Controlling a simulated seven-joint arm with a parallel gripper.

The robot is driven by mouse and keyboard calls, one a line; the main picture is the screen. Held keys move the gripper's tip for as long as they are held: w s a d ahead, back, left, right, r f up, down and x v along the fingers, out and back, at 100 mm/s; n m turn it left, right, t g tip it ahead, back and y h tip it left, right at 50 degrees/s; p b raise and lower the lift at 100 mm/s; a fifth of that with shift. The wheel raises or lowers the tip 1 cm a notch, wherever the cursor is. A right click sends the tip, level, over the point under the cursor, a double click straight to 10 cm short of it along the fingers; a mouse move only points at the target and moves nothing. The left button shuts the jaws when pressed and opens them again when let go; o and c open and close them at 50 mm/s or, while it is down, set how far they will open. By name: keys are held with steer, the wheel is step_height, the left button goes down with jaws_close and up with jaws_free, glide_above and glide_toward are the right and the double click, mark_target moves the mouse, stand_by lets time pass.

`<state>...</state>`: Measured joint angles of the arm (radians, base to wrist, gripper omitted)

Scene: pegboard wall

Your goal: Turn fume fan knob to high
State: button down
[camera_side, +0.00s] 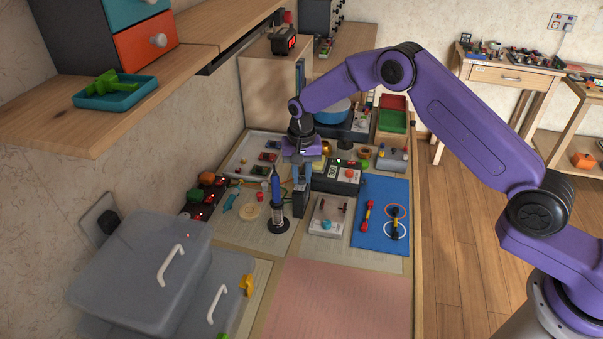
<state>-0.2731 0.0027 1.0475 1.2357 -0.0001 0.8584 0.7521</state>
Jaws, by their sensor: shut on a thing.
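My gripper (302,179) points straight down over the middle of the bench. Its fingers are shut at the top of a narrow, dark upright box (300,204), which looks like the fume fan. The knob is hidden between the fingers, so its setting cannot be read.
A soldering iron in its stand (277,212) is close on the left. A dark unit with a lit green display (337,174) is close on the right. A white box with a teal knob (328,216) and a blue mat (381,213) lie nearer the front right. A pink mat (330,300) is clear.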

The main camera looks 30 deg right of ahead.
mark_target(302, 178)
steer(key=shift+m, duration=0.3)
stand_by(0.4)
steer(key=c, duration=1)
jaws_free()
steer(key=shift+r, duration=0.1)
step_height(302, 178, up, 17)
steer(key=shift+r, duration=0.15)
